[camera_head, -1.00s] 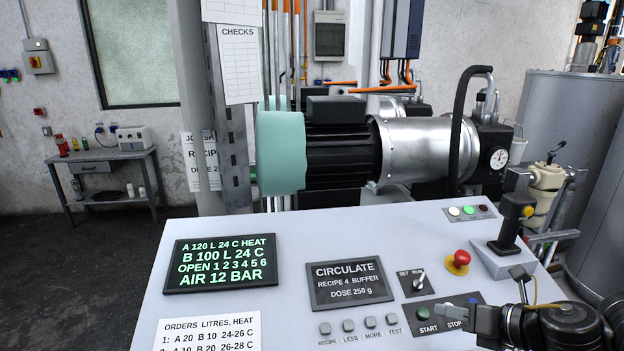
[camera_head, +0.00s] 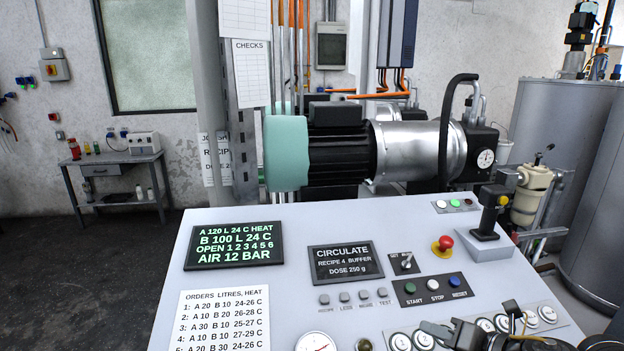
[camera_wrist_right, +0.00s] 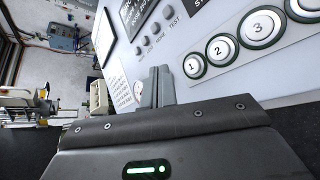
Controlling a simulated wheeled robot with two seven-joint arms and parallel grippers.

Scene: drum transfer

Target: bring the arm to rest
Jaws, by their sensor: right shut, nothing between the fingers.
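My right gripper (camera_head: 436,330) is at the bottom right of the head view, over the near part of the console (camera_head: 300,230), by the row of round white buttons (camera_head: 423,340). In the right wrist view the two grey fingers of this gripper (camera_wrist_right: 157,86) are together with nothing between them. That view also shows numbered buttons 1, 2 and 3 (camera_wrist_right: 262,28) to the right of the fingers. I cannot tell the height of the gripper above the panel. My left gripper is not in view.
The console carries a red mushroom button (camera_head: 443,243), a joystick (camera_head: 490,210), a green-lettered display (camera_head: 234,246), a CIRCULATE screen (camera_head: 346,262) and an orders sheet (camera_head: 222,320). A motor-driven pump (camera_head: 340,155) stands behind it. Open floor (camera_head: 90,270) lies left.

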